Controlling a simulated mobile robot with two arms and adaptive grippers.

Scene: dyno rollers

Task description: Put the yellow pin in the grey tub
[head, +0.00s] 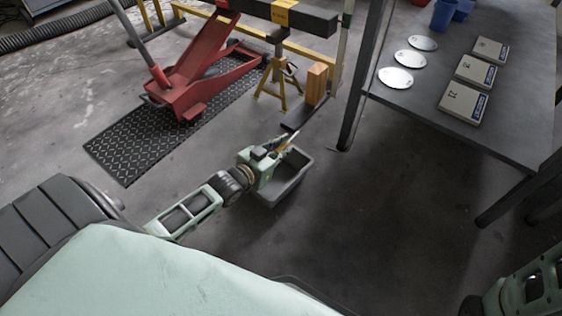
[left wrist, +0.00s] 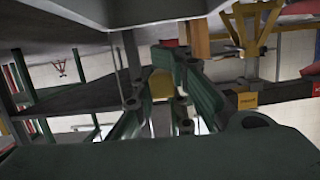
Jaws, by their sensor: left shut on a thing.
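The grey tub (head: 289,183) stands on the floor near the middle of the head view, its top open. My left gripper (head: 284,145) is over the tub's far left part and hides some of its rim. It is shut on the yellow pin (head: 291,138), which shows only as a small yellow piece at the fingers. In the left wrist view the pin (left wrist: 161,83) is a yellow patch between the fingers, mostly hidden by them. A grey shape across the top of that view looks like the tub. My right gripper is out of view; only part of that arm shows at lower right.
A dark table (head: 425,105) with white discs and boxes stands at the right, its leg (head: 352,115) close beyond the tub. A red floor jack (head: 190,75) is on a black mat (head: 125,150) at the left. A yellow stand (head: 280,80) is behind. Floor right of the tub is clear.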

